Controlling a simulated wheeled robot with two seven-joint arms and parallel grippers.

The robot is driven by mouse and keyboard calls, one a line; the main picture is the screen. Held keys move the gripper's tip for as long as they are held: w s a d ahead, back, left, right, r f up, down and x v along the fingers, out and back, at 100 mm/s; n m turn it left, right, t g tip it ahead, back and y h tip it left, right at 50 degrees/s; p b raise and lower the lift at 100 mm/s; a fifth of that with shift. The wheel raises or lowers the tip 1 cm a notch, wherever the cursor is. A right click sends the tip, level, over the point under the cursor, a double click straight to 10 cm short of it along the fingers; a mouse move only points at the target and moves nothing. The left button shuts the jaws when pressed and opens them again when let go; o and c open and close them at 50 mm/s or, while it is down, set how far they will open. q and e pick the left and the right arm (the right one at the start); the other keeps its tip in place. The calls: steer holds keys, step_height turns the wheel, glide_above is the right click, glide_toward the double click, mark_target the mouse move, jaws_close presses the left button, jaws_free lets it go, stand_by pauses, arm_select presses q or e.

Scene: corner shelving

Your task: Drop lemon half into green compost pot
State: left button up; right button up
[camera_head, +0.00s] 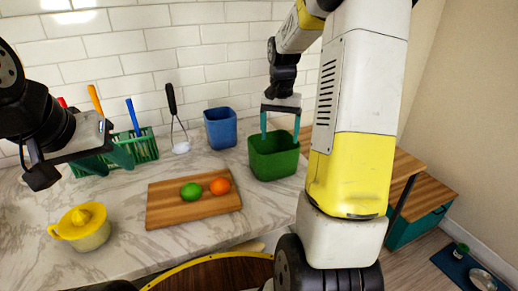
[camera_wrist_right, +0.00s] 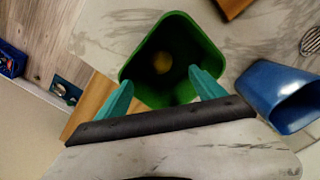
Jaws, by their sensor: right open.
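The green compost pot (camera_head: 273,157) stands upright on the counter near its right end. In the right wrist view its open mouth (camera_wrist_right: 188,28) faces the camera. A round yellow thing, by its look the lemon half (camera_wrist_right: 162,62), lies inside the pot; the pot wall hides it in the head view. My right gripper (camera_head: 280,130) points down over the pot, open and with nothing between its teal fingers; it also shows in the right wrist view (camera_wrist_right: 163,80). My left gripper (camera_head: 106,162) is empty at the left, with its teal fingers apart in front of the rack.
A blue pot (camera_head: 220,128) stands left of the green pot. A cutting board (camera_head: 165,210) holds a lime (camera_head: 191,191) and an orange (camera_head: 220,186). A yellow juicer (camera_head: 84,232) is at front left. A green rack (camera_head: 145,148) and a masher (camera_head: 180,146) stand by the wall.

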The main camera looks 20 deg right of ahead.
step_height(320, 180, up, 6)
steer(key=s+a+r+n+t, duration=0.3)
steer(key=s+a+r, duration=0.4)
steer(key=s, duration=0.4)
steer(key=s+a+f+n+t+y, duration=0.1)
steer(key=s+a, duration=0.4)
steer(key=s, duration=0.5)
steer(key=shift+n+t+y, duration=0.6)
steer(key=shift+n+t, duration=0.5)
steer(key=shift+n, duration=0.1)
